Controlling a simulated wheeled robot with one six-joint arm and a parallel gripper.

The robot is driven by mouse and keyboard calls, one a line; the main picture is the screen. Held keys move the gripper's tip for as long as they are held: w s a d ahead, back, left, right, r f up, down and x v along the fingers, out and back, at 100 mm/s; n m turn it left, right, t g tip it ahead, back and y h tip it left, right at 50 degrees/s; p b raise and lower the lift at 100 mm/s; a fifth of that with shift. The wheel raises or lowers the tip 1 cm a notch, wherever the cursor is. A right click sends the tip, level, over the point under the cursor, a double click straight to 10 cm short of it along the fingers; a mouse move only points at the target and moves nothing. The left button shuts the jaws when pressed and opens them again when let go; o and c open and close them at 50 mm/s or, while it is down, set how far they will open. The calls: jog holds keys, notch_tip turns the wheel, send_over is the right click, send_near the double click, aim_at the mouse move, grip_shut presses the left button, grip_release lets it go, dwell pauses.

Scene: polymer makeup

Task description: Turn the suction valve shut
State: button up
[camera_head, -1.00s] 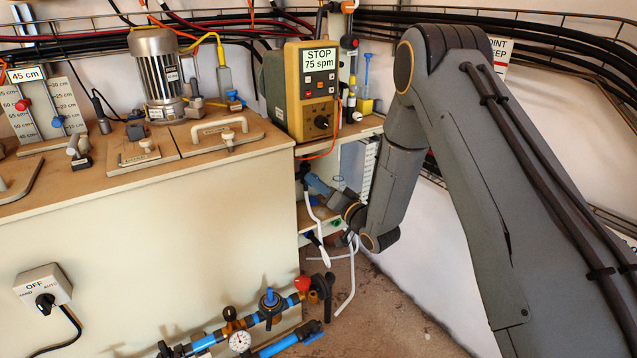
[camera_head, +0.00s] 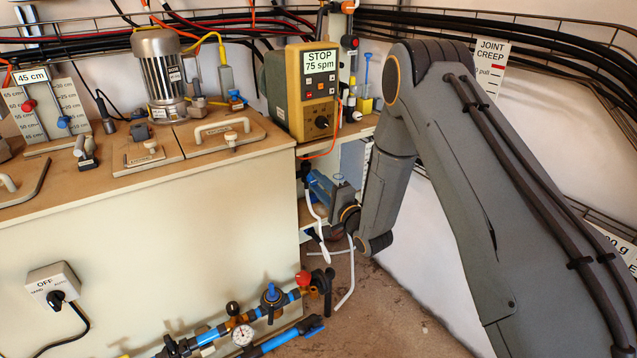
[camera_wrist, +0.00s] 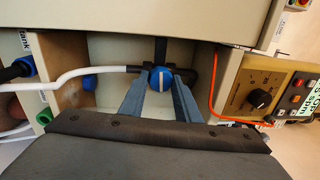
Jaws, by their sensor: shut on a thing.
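The suction valve shows in the wrist view as a round blue knob (camera_wrist: 161,80) with a pale stripe across it, on a dark pipe fitting with a white hose leading left. The stripe runs up and down in that picture. My gripper (camera_wrist: 160,84) has its two blue-grey fingers on either side of the knob and is shut on it. In the head view my gripper (camera_head: 312,182) reaches into the open bay below the yellow pump; the knob is hidden there.
The yellow pump (camera_head: 306,90) reads STOP, 75 spm, and stands just above my gripper. White hoses (camera_head: 318,230) hang below the bay. A pipe run with a blue-handled valve (camera_head: 272,298) and a gauge (camera_head: 242,335) lies lower left. The cream tank (camera_head: 150,235) fills the left.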

jog(key=shift+d+m, duration=0.1)
jog(key=shift+m, duration=0.6)
jog(key=o, duration=1)
jog(key=shift+o, duration=0.2)
jog(key=v, duration=0.7)
jog(key=shift+s+d, duration=0.15)
jog(key=shift+s, duration=0.15)
